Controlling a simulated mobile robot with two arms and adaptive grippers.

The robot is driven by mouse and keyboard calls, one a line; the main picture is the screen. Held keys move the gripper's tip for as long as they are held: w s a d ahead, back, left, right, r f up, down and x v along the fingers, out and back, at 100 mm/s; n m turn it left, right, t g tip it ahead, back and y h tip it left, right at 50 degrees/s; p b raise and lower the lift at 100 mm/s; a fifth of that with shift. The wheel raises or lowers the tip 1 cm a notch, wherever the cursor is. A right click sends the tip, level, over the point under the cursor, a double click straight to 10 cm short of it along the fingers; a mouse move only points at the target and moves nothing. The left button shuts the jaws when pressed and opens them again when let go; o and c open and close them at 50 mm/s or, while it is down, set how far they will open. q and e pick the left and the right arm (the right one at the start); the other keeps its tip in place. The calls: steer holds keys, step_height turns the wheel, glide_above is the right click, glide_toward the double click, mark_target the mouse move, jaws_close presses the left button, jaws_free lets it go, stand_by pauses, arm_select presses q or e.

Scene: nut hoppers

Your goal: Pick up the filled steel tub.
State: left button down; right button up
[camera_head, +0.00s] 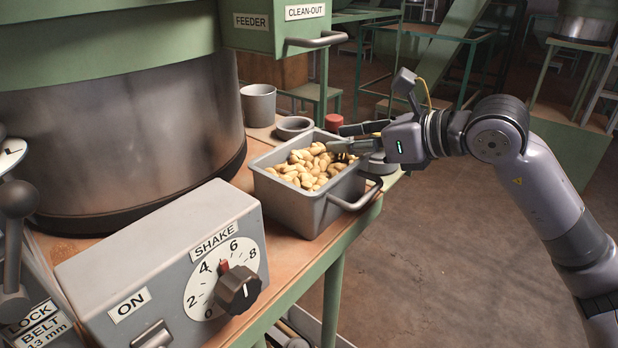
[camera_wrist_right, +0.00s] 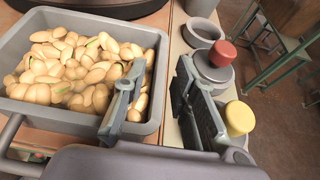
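The steel tub (camera_head: 296,208) stands on the wooden bench top, filled with pale nuts (camera_head: 308,168). A bar handle (camera_head: 357,196) sticks out from its near right side. The tub also shows in the wrist view (camera_wrist_right: 70,119), with the nuts (camera_wrist_right: 75,65) nearly up to its rim. My right gripper (camera_head: 350,138) is at the tub's far right side. In the wrist view its fingers (camera_wrist_right: 162,100) are apart, one over the tub's rim and nuts, the other outside the tub. Whether they touch the tub I cannot tell. My left gripper is not in view.
A red-knobbed weight (camera_wrist_right: 213,65) and a yellow knob (camera_wrist_right: 238,118) are close beside the outer finger. A grey dish (camera_head: 294,127) and metal cup (camera_head: 258,104) stand behind the tub. The SHAKE control box (camera_head: 160,250) is in front. Open floor (camera_head: 440,260) lies right.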

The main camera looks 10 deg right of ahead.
steer(key=shift+w+f, duration=0.1)
steer(key=shift+w, duration=0.1)
steer(key=shift+s, duration=0.15)
steer(key=shift+s+r, duration=0.2)
steer(key=shift+s, duration=0.15)
steer(key=shift+c, duration=0.3)
steer(key=shift+s+r, duration=0.1)
steer(key=shift+s, duration=0.15)
steer(key=shift+c, duration=0.6)
steer(key=shift+w, duration=0.15)
steer(key=shift+c, duration=1.4)
steer(key=shift+w, duration=0.2)
jaws_close()
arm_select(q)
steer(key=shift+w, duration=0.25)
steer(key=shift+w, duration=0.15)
arm_select(e)
steer(key=shift+s, duration=0.1)
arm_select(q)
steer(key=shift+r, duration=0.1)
